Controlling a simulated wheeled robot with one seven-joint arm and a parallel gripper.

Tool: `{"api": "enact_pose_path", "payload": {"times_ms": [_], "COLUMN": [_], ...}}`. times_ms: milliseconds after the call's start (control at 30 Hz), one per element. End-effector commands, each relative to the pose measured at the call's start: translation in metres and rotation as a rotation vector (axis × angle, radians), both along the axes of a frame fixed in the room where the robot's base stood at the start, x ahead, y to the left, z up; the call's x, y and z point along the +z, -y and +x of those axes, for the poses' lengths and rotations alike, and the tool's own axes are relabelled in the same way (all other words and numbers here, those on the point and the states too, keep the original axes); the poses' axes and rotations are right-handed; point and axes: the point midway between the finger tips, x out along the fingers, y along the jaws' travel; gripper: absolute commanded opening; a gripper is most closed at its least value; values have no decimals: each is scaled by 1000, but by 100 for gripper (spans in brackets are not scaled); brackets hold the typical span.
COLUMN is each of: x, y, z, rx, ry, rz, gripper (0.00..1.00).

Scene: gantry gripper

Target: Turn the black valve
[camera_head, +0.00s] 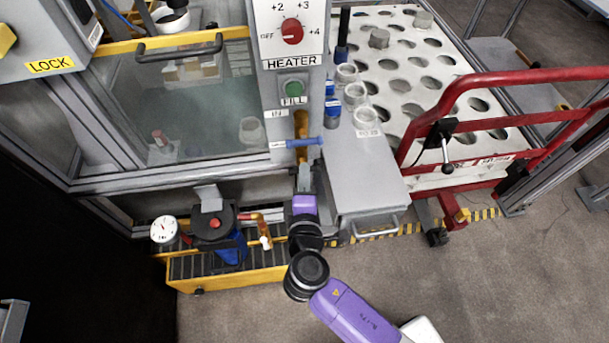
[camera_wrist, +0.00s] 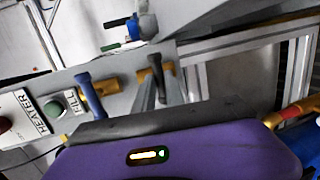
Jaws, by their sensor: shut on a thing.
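The black valve (camera_wrist: 156,64) is on the grey panel in the wrist view, with a dark lever handle over a brass body. My gripper (camera_wrist: 159,80) has its two fingers on either side of the dark handle and is shut on it. In the head view my gripper (camera_head: 304,170) reaches up to the lower part of the panel, just under the blue-handled valve, and hides the black valve.
A blue-handled valve (camera_head: 297,143) sits just above; it also shows in the wrist view (camera_wrist: 92,98). The green FILL button (camera_head: 293,88) and red HEATER knob (camera_head: 292,31) are higher. A grey cart top (camera_head: 365,175) stands close right, and a yellow-edged pump tray (camera_head: 230,279) lies lower left.

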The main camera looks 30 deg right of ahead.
Motion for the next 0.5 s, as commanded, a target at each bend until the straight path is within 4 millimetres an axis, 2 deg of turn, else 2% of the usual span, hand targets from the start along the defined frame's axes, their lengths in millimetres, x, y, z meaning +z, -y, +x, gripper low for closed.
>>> {"api": "enact_pose_path", "payload": {"times_ms": [333, 367, 400, 467, 500], "x": [-2, -2, -2, -1, -1], "y": [-1, -1, -1, -1, -1], "z": [-1, -1, -1, -1, -1], "rx": [1, 1, 1, 0, 0], "ry": [-2, -2, -1, -1, -1], "rz": [6, 6, 4, 4, 4], "gripper": [0, 18, 26, 36, 36]}}
